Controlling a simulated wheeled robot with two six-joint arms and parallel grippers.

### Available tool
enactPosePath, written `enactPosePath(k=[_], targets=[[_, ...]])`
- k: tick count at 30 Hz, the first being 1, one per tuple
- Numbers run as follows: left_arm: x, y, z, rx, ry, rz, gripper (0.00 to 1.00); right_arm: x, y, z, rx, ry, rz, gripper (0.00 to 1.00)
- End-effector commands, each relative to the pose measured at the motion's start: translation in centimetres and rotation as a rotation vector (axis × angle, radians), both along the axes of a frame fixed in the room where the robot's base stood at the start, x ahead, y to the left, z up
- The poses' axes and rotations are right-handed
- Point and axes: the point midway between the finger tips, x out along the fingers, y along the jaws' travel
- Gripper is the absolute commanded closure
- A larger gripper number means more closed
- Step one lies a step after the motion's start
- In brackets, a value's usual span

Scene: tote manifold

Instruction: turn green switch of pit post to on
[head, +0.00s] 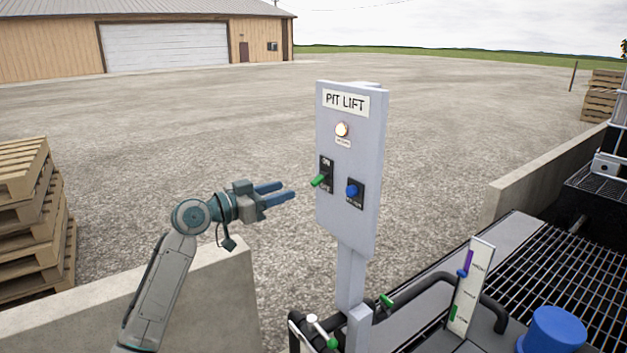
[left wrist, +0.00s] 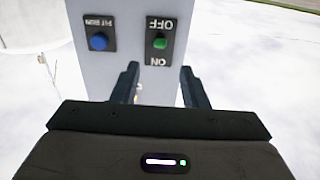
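The pit post (head: 350,215) is a grey upright panel headed PIT LIFT. Its green switch (head: 318,180) sits on a black plate marked ON at the top; the lever's tip shows at the plate's lower half. The left wrist view shows the post (left wrist: 122,75) upside down, with the green switch (left wrist: 160,42) between OFF above and ON below. My left gripper (head: 288,191) is open and empty, to the left of the switch and apart from it. In the left wrist view the gripper's fingers (left wrist: 161,78) straddle the line to the switch. My right gripper is not in view.
A blue knob (head: 352,191) is right of the switch, and a lit lamp (head: 342,129) is above. A low concrete wall (head: 215,300) lies below my left arm. Pipes with green handles (head: 386,300) and a gauge board (head: 478,262) stand at lower right. Pallets (head: 25,220) stand left.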

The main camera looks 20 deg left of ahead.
Motion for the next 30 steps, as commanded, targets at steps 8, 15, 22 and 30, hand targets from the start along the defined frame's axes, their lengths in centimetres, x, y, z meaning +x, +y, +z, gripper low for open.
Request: enactPosePath(k=[8,15,22,30], targets=[[3.5,-2.9,0.3,-0.007,0.004,-0.001,0.60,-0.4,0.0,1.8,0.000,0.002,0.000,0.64],[6.7,-5.3,0.1,-0.005,0.005,0.000,0.60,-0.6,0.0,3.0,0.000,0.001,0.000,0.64],[8.0,-6.2,-0.1,-0.001,0.005,0.002,0.60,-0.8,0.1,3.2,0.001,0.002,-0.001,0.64],[8.0,-6.2,-0.2,-0.001,0.004,0.002,0.62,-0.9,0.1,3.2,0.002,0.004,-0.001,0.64]])
